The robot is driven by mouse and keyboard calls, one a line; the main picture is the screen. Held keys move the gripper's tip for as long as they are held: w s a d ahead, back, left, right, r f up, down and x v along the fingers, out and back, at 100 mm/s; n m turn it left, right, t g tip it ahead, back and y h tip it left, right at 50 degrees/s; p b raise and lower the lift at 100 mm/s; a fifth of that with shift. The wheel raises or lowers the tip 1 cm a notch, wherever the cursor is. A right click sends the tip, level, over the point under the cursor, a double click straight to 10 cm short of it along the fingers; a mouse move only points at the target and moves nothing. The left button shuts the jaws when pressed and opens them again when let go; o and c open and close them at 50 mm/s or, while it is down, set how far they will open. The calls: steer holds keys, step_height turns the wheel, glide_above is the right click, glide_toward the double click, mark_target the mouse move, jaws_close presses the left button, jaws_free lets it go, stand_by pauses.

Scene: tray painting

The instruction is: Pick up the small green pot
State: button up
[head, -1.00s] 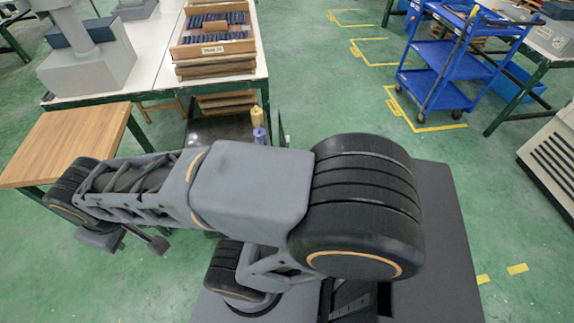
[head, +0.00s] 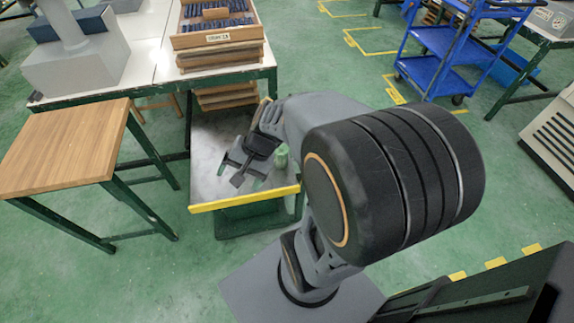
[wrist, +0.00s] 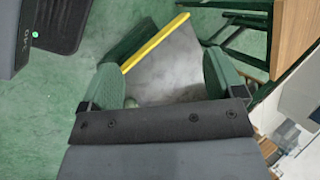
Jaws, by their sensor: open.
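The small green pot (head: 281,155) stands on the low grey metal surface beside my arm, to the right of my gripper (head: 240,176) in the head view. My gripper is open and empty, low over that surface and pointing towards its yellow front edge. In the wrist view my gripper (wrist: 160,64) shows two green finger pads spread apart with bare grey metal between them. A small pale green rounded shape at the base of the left finger there may be the pot; most of it is hidden.
The low grey surface has a yellow front edge (head: 245,199). A wooden-topped table (head: 65,148) stands to its left. A white bench (head: 143,58) with a wooden tray of dark pieces (head: 216,38) is behind. A blue cart (head: 448,57) stands back right.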

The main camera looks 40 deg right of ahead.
steer(key=w+d+f+m+t+y+b, duration=0.3)
steer(key=w+d+f+m+t+b, duration=0.1)
steer(key=f+m, duration=0.5)
steer(key=m+t+h+b, duration=0.7)
steer(key=m+h, duration=0.2)
steer(key=m, duration=0.9)
glide_toward(285, 160)
steer(key=shift+m+h, duration=0.3)
steer(key=x, duration=0.4)
steer(key=b+x, duration=0.1)
steer(key=x, duration=0.1)
steer(key=shift+w+a+f, duration=0.15)
steer(key=shift+w+a, duration=0.1)
steer(key=shift+a, duration=0.05)
steer(key=shift+b+x, duration=0.5)
steer(key=shift+x, duration=2.45)
steer(key=c, duration=0.8)
